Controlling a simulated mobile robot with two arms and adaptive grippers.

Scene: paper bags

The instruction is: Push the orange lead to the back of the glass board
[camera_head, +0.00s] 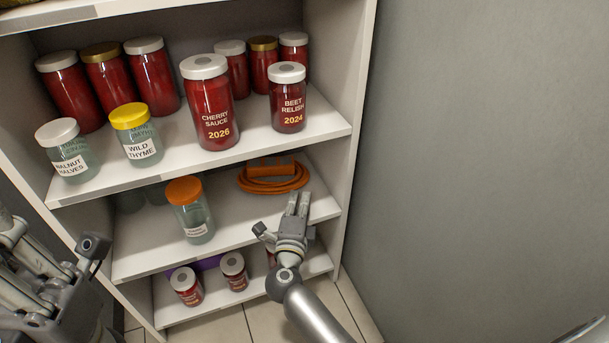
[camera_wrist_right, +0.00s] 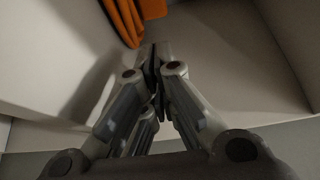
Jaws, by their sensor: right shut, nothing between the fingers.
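The orange lead (camera_head: 273,178) lies coiled at the right of the middle shelf board (camera_head: 243,222), which also bears a glass jar with an orange lid (camera_head: 191,210). My right gripper (camera_head: 298,203) is shut and empty at the front right of that board, just in front of the lead. In the right wrist view the closed fingertips (camera_wrist_right: 155,65) are near the lead (camera_wrist_right: 124,18), which shows at the top; whether they touch it I cannot tell. My left gripper (camera_head: 60,285) is partly in view at the lower left, away from the shelves; its fingers are unclear.
The upper board (camera_head: 215,163) carries several red jars, a yellow-lidded thyme jar (camera_head: 136,134) and a walnut jar (camera_head: 68,150). The lowest board (camera_head: 215,302) holds small jars. The cabinet's right side wall (camera_head: 347,130) stands close to the lead.

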